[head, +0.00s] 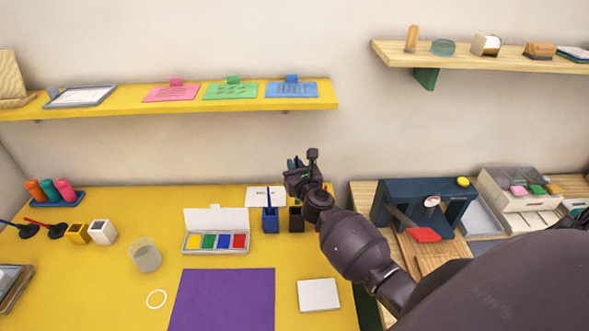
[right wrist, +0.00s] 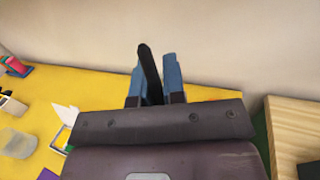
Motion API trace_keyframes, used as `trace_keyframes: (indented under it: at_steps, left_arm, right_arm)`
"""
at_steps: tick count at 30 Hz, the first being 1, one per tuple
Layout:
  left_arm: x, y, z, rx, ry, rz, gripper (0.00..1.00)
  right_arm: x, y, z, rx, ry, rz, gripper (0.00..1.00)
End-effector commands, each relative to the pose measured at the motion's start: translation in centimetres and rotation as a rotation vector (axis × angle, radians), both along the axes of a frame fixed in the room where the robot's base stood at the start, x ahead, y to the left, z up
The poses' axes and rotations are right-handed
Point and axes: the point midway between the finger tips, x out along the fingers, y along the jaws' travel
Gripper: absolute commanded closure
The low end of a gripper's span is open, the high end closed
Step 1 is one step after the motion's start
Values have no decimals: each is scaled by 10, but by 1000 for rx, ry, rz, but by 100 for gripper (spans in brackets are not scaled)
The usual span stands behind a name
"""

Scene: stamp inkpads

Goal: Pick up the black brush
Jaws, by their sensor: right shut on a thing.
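My right gripper (head: 295,166) is in the head view, raised above the back edge of the yellow table. In the right wrist view its two blue fingers (right wrist: 153,80) are shut on the black brush (right wrist: 149,66), which stands up between them, slightly tilted. In the head view I cannot make the brush out clearly against the dark gripper. A black square holder (head: 297,222) stands on the table below the gripper. Beside it is a blue holder (head: 270,222) with a blue brush (head: 269,198) in it. My left gripper is not in view.
A paint box (head: 217,242), purple mat (head: 222,300), white pad (head: 318,295) and glass cup (head: 145,255) are on the table. A yellow shelf (head: 200,97) is on the wall behind. A wooden bench with a dark blue press (head: 425,205) is at the right.

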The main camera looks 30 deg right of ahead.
Motion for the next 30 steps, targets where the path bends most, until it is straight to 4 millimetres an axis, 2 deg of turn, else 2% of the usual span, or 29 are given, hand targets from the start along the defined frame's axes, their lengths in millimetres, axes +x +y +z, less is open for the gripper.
trace_keyframes:
  at_steps: [1,5,9,15,21,30]
  left_arm:
    - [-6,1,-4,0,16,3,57]
    - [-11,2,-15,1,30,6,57]
    - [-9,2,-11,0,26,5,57]
    - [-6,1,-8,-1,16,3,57]
    - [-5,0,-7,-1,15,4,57]
    - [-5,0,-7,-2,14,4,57]
  right_arm:
    - [0,-1,12,-6,-5,1,100]
    - [0,-1,26,-6,-6,1,100]
    - [0,-1,50,-4,-4,1,100]
    - [0,0,75,-2,-3,0,100]
    - [0,0,86,0,0,0,100]
    - [0,0,87,0,0,0,100]
